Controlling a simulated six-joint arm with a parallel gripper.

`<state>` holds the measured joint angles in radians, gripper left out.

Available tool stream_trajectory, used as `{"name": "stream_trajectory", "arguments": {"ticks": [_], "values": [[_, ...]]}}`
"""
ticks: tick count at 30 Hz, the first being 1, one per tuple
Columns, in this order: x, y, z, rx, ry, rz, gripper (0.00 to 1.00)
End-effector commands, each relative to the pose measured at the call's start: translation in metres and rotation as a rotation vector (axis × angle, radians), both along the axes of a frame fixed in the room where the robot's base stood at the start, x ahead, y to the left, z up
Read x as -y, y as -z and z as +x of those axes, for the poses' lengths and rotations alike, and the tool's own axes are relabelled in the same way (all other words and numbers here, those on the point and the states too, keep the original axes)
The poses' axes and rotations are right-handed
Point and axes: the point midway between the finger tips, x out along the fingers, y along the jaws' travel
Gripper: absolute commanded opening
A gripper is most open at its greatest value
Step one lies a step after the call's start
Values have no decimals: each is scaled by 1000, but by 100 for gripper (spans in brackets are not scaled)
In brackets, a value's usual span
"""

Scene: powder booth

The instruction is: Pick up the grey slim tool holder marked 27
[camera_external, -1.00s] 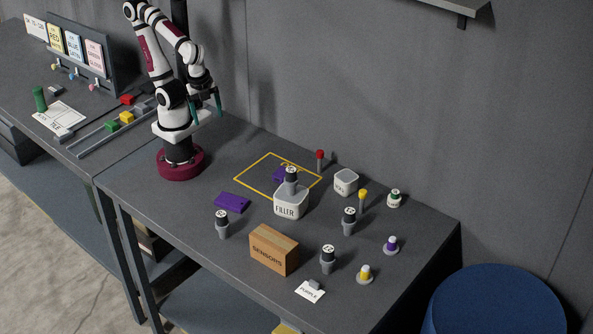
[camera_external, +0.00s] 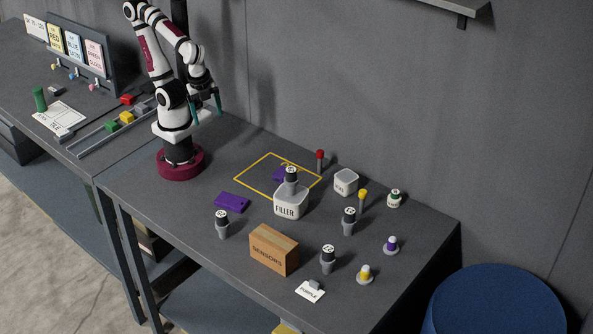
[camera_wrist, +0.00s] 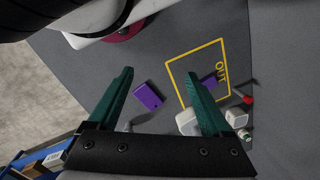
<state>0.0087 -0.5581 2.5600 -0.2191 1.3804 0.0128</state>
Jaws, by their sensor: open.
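Several slim grey tool holders with black, white-marked tops stand on the table in the external view. One (camera_external: 222,223) is at the left front, one (camera_external: 349,220) at the right, one (camera_external: 328,259) at the front right, and one (camera_external: 291,180) is at the white FILLER box. The marks on their tops are too small to read, so I cannot tell which is 27. My gripper (camera_external: 206,104) is open and empty, high above the back left of the table. Its green fingers (camera_wrist: 162,95) are spread in the wrist view.
A brown SENSORS box (camera_external: 274,250) and the white FILLER box (camera_external: 291,205) stand among the holders. A purple block (camera_external: 232,202) lies left of FILLER. A yellow outline (camera_external: 250,164) marks the table. A red-topped post (camera_external: 320,160) and yellow-topped post (camera_external: 362,198) stand upright.

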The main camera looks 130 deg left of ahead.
Motion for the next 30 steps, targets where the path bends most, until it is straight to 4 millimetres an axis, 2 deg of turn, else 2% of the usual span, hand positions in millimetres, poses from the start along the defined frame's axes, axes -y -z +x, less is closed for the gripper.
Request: {"name": "stream_trajectory", "arguments": {"ticks": [8,10,16,18,20,23,24,26,27,28,30], "values": [[0,0,0,0,0,0,83],[0,0,0,0,0,0,76],[0,0,0,0,-1,-1,76],[6,0,5,-6,-42,-32,76],[23,1,19,-23,-160,-118,76],[71,1,75,-86,-552,-372,76],[90,1,110,-124,-760,-490,76],[109,4,171,-198,-1088,-663,76],[114,9,214,-257,-1314,-774,76],[112,14,247,-304,-1483,-854,76],[96,31,318,-424,-1850,-1023,76]]}}
